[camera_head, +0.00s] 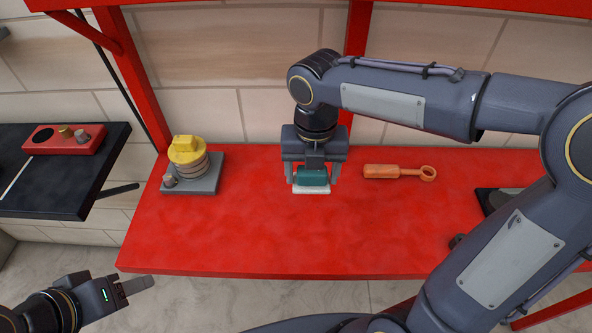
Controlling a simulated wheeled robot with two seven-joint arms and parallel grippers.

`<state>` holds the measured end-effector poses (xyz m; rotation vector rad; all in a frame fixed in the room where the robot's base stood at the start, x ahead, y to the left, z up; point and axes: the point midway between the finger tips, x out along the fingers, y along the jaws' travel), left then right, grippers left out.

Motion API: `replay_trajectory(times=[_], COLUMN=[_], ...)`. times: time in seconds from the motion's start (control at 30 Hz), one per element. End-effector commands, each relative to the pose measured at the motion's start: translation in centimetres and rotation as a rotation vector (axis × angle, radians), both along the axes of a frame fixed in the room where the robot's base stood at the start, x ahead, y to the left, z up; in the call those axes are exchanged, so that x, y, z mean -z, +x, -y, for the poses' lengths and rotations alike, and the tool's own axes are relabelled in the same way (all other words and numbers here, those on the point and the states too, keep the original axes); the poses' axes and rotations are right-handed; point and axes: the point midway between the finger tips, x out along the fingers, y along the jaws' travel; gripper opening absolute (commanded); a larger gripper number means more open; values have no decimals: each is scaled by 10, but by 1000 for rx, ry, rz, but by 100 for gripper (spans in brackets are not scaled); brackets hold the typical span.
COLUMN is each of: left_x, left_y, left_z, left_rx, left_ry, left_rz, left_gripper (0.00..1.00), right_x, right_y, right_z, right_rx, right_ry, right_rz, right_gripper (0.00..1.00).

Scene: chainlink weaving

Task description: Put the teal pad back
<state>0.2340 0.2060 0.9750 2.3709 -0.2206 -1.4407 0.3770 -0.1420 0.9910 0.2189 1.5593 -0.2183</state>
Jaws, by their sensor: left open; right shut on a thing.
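The teal pad (312,178) is between the fingers of my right gripper (312,180), near the middle of the red bench (220,245). My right gripper points down and is shut on the pad. A flat white piece (311,190) shows just below the pad; I cannot tell whether the two touch. My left gripper (140,286) is at the lower left, off the front edge of the bench, open and empty.
A yellow-topped round device on a grey base (205,185) stands at the bench's left end. An orange-handled ring tool (398,172) lies right of my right gripper. A dark side shelf (85,180) holds a red block with knobs (62,140). The bench's front middle is clear.

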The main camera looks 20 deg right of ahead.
Motion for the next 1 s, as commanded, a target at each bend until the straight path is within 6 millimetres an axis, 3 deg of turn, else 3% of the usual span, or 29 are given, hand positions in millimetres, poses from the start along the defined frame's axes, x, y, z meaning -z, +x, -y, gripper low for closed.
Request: replay_trajectory(times=[0.37, 0.5, 0.7, 1.0], left_x=[-10, -10, -12, -17], left_y=[0, 0, 0, 0], left_z=[0, 0, 0, 0], left_rx=[0, 0, 0, 0], left_ry=[0, 0, 0, 0], left_rz=[0, 0, 0, 0], left_gripper=[50, 50, 50, 50], right_x=[37, 64, 86, 109], right_y=[83, 106, 126, 137], right_z=[3, 5, 6, 6], right_rx=[2, 2, 1, 2], right_ry=[0, -2, -1, -2], right_rz=[-4, -6, -1, -5], right_gripper=[46, 46, 46, 46])
